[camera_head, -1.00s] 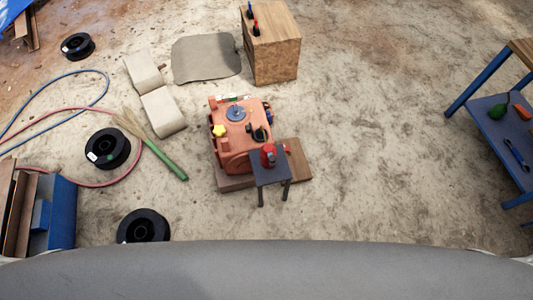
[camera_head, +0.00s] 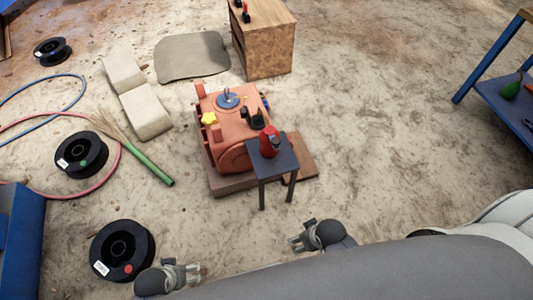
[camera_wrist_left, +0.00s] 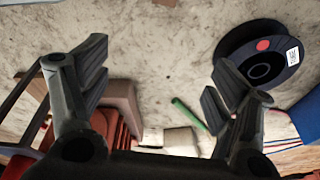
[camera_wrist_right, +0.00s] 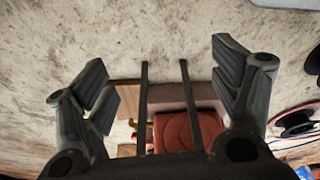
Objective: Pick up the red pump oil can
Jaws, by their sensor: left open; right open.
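The red pump oil can (camera_head: 269,142) stands upright on a small dark stand (camera_head: 285,164) in the head view, in front of an orange jaw crusher (camera_head: 232,120). My left gripper (camera_head: 197,272) is open and empty at the near edge, left of and nearer than the stand. My right gripper (camera_head: 295,240) is open and empty in front of the stand, lower right of the can. The right wrist view shows the stand's legs (camera_wrist_right: 145,95) between the open fingers. I cannot make out the can in either wrist view.
Black spools (camera_head: 122,252) lie on the left, with a green-handled broom (camera_head: 150,160) behind. A wooden cabinet (camera_head: 265,45) stands at the back. A blue shelf (camera_head: 500,95) is at the far right. The ground right of the stand is clear.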

